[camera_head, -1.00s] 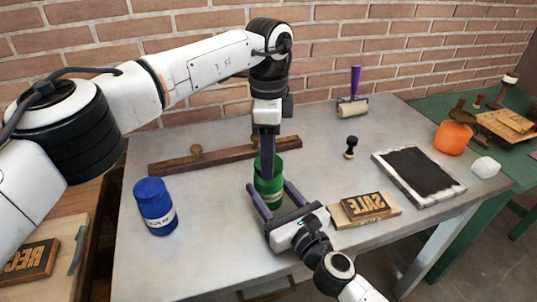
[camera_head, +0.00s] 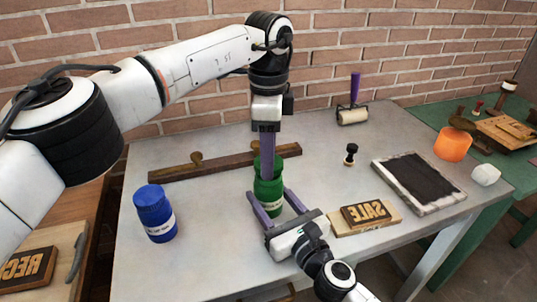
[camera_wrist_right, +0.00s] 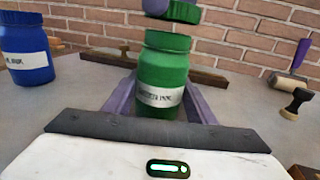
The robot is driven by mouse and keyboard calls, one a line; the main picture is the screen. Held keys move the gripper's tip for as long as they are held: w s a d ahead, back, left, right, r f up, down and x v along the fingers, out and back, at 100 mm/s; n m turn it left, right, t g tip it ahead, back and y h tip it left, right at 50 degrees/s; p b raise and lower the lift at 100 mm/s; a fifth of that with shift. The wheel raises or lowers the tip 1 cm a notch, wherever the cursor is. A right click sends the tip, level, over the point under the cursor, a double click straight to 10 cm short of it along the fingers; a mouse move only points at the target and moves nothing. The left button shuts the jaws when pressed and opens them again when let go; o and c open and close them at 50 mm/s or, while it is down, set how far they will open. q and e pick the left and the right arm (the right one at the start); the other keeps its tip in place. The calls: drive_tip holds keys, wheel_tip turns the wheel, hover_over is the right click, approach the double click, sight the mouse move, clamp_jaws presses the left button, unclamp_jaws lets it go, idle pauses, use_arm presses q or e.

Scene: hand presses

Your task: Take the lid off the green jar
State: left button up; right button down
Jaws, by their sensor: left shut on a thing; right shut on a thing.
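The green jar (camera_head: 268,197) stands upright on the grey table, with a pale label on its front. In the right wrist view the jar (camera_wrist_right: 163,70) shows its threadless-looking rim at the top. Its green lid (camera_wrist_right: 183,12) is above the jar and to the right, with a gap between them. My left gripper (camera_head: 266,165) points straight down and is shut on the lid; a purple finger shows beside the lid in the wrist view. My right gripper (camera_head: 268,196) comes from the front and is shut on the jar body, one finger on each side.
A blue jar (camera_head: 156,213) stands to the left. A wooden bar (camera_head: 220,163) lies behind the green jar. To the right are a stamp block (camera_head: 366,213), a dark framed pad (camera_head: 420,182), a small black stamp (camera_head: 350,153) and a roller (camera_head: 352,114).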

use_arm(q)
drive_tip(key=shift+r, duration=1.95)
use_arm(e)
drive_tip(key=c, duration=0.7)
unclamp_jaws()
drive_tip(key=shift+s, duration=0.1)
